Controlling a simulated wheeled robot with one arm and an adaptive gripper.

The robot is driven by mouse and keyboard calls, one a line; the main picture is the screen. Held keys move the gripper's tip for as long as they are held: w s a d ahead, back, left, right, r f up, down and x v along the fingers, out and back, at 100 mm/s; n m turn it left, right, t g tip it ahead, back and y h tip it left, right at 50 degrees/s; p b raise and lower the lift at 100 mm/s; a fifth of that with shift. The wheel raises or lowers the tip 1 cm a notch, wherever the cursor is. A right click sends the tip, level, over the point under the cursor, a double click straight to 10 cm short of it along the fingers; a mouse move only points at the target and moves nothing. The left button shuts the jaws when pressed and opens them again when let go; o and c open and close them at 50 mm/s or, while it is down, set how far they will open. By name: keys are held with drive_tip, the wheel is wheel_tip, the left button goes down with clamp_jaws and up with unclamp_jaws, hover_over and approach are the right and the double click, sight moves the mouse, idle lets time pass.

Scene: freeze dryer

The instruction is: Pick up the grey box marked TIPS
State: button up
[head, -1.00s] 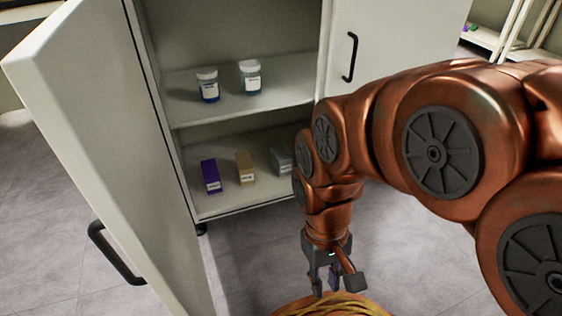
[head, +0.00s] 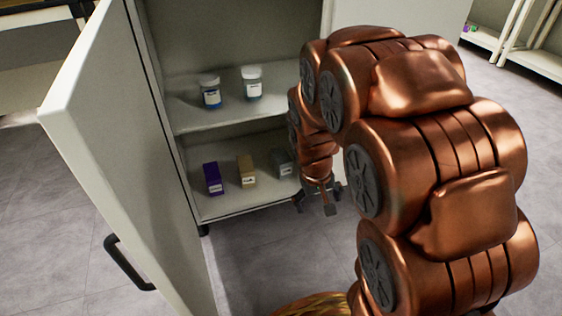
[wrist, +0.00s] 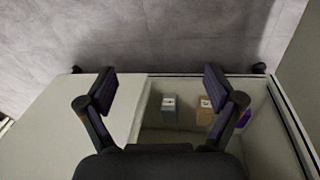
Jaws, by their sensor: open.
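The grey box (head: 283,163) sits at the right end of the cabinet's lower shelf in the head view, partly hidden by my arm. It also shows in the wrist view (wrist: 169,115), between the open fingers and beyond them, with a small pale label too small to read. My gripper (head: 317,203) hangs just outside the cabinet, in front and to the right of the grey box in the head view. In the wrist view its two fingers (wrist: 160,88) are wide apart with nothing between them.
A tan box (head: 247,171) and a purple box (head: 212,179) stand left of the grey one on the shelf (head: 232,208). Two labelled jars (head: 211,92) stand on the shelf above. The left door (head: 130,130) is open; the right door (head: 372,22) looks shut. Floor in front is clear.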

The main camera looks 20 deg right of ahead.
drive_tip(key=w+d+f+t+p, duration=0.25)
drive_tip(key=w+d, duration=0.25)
drive_tip(key=w, duration=0.4)
drive_tip(key=n+t+y+p, duration=0.2)
drive_tip(key=t+p, duration=0.3)
drive_tip(key=t, duration=0.2)
approach(288, 163)
wheel_tip(288, 163, down, 4)
drive_tip(key=w, duration=0.2)
drive_tip(key=shift+w+a+f+t+p, duration=0.25)
drive_tip(key=shift+w+f+t+p, duration=0.15)
drive_tip(key=shift+w+t, duration=0.2)
drive_tip(key=shift+w+d+r+t+y, duration=0.1)
drive_tip(key=shift+w+t+y, duration=0.15)
drive_tip(key=shift+w+y, duration=0.1)
drive_tip(key=shift+w+d+f+t+p, duration=0.2)
drive_tip(key=shift+w+d+t+p, duration=0.2)
drive_tip(key=shift+w+t, duration=0.25)
